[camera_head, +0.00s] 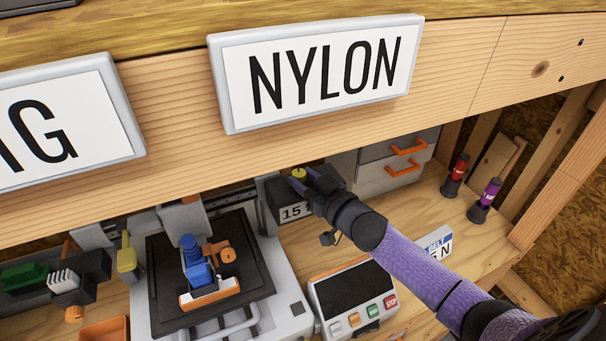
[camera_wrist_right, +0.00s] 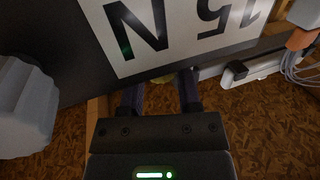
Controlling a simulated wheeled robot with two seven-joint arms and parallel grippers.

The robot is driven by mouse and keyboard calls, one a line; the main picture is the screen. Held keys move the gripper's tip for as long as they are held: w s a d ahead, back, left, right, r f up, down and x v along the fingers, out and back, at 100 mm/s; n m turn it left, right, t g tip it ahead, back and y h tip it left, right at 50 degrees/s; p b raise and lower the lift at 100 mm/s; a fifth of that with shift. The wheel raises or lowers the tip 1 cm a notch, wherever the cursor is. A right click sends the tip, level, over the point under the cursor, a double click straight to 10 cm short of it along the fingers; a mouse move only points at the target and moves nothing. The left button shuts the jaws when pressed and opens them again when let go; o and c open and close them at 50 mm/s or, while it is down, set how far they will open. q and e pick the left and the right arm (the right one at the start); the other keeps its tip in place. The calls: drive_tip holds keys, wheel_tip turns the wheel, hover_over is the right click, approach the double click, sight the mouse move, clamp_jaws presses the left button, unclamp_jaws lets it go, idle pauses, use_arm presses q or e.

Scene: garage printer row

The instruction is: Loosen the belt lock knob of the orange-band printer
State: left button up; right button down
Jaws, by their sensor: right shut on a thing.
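A yellow knob (camera_head: 299,174) sits at the dark block labelled "15 N" (camera_head: 281,203), beside the printer (camera_head: 158,285) with the black bed. My right gripper (camera_head: 305,183) reaches in from the right and is shut on the knob, hiding part of it. My left gripper is not in view.
A wooden beam with a NYLON sign (camera_head: 318,75) hangs low above the knob. A control panel (camera_head: 352,298) stands in front. A blue and orange print (camera_head: 208,270) is on the bed. Two bottles (camera_head: 455,176) (camera_head: 485,200) and a belt card (camera_head: 436,246) are at right.

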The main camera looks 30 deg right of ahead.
drive_tip(key=shift+d+n+g+y, duration=0.2)
drive_tip(key=shift+n+g+y, duration=0.1)
drive_tip(key=shift+n+y, duration=0.55)
drive_tip(key=shift+w+n+g+y+b, duration=0.1)
drive_tip(key=shift+n+g+y+b, duration=0.55)
drive_tip(key=shift+y, duration=0.7)
drive_tip(key=shift+c, duration=1.4)
unclamp_jaws()
drive_tip(key=shift+d, duration=0.1)
drive_tip(key=v, duration=1)
drive_tip(key=shift+w+d+f, duration=0.1)
